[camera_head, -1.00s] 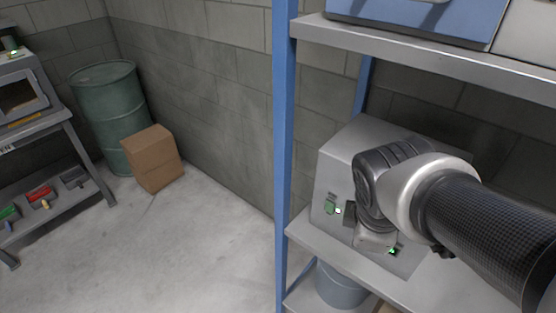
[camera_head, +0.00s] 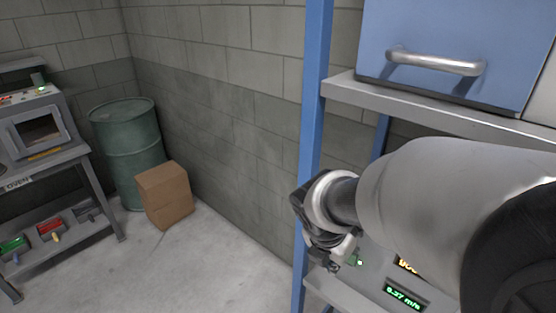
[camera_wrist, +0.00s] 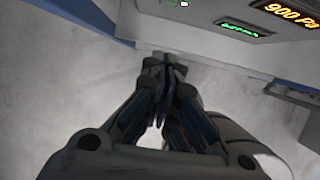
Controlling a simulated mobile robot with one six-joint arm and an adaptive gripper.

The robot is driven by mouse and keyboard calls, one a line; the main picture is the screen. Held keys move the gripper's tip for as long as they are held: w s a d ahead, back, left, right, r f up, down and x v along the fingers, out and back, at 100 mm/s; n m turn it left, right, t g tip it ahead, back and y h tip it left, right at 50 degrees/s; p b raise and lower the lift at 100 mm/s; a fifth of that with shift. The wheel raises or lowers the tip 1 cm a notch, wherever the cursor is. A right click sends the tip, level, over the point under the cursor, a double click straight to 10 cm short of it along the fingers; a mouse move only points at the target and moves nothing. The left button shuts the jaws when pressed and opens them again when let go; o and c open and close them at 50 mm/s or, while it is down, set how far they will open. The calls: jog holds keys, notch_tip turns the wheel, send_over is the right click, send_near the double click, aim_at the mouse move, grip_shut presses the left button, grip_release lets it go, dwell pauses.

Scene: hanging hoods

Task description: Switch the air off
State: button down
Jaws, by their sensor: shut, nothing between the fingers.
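A grey control box stands on the shelf, mostly hidden by my arm in the head view. On its face are an amber display (camera_head: 407,265), partly covered, and a green display (camera_head: 404,296) reading 0.37 m/s. A small lit green control (camera_head: 359,262) shows beside my gripper (camera_head: 334,262). The wrist view shows the amber display (camera_wrist: 290,12) reading 900 Pa, the green display (camera_wrist: 243,29) and a small white light (camera_wrist: 184,4) at the top edge. My gripper (camera_wrist: 163,62) is shut and empty, in front of the box; contact with the control cannot be told.
A blue hood front (camera_head: 445,35) with a metal handle is above a grey shelf (camera_head: 440,115). A blue post (camera_head: 312,130) stands left of my arm. A green drum (camera_head: 127,150), a cardboard box (camera_head: 165,195) and an oven (camera_head: 38,130) stand left. Floor between is clear.

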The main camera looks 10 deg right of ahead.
aim_at(351, 259)
jog(key=w+d+f+b, duration=0.4)
jog(key=d+f+b, duration=0.1)
jog(key=f, duration=0.3)
jog(key=shift+w+d+f, duration=0.3)
jog(key=shift+d+f, duration=0.1)
jog(key=shift+d, duration=0.05)
jog(key=shift+r, duration=0.1)
jog(key=shift+w+d+r+p, duration=0.1)
jog(key=shift+w+d+p, duration=0.2)
jog(key=shift+p, duration=0.55)
jog(key=shift+s+r, duration=0.1)
